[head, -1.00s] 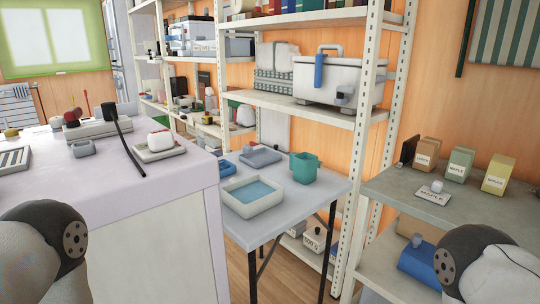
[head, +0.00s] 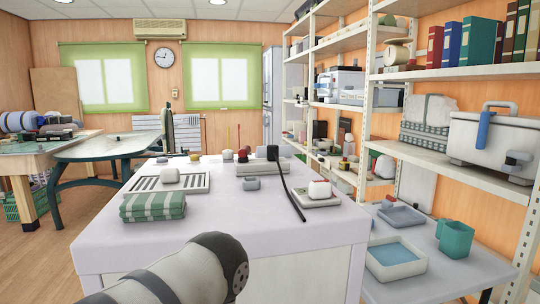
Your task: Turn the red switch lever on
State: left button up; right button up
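A low grey box (head: 262,165) stands toward the far side of the pale table. A small dark red knob (head: 243,153) shows at its left end and a black upright part (head: 272,153) with a black cable at its right. A thin red upright stick (head: 239,137) rises just behind the knob. I cannot tell which red part is the switch lever, or its position. Part of my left arm shows at the bottom, in front of the table, but its gripper is out of view. My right gripper is out of view too.
The pale table (head: 215,228) also holds a folded green striped cloth (head: 153,206), a slotted tray (head: 150,183) and a white rounded thing (head: 319,189) on a grey tray. A lower table with a blue-bottomed basin (head: 396,257) and shelves stand at right. Open floor lies at left.

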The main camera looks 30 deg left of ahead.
aim_at(243, 153)
jog(key=l+u, duration=0.15)
jog(key=u, duration=0.2)
jog(key=k+l+u, duration=0.1)
jog(key=u, duration=0.3)
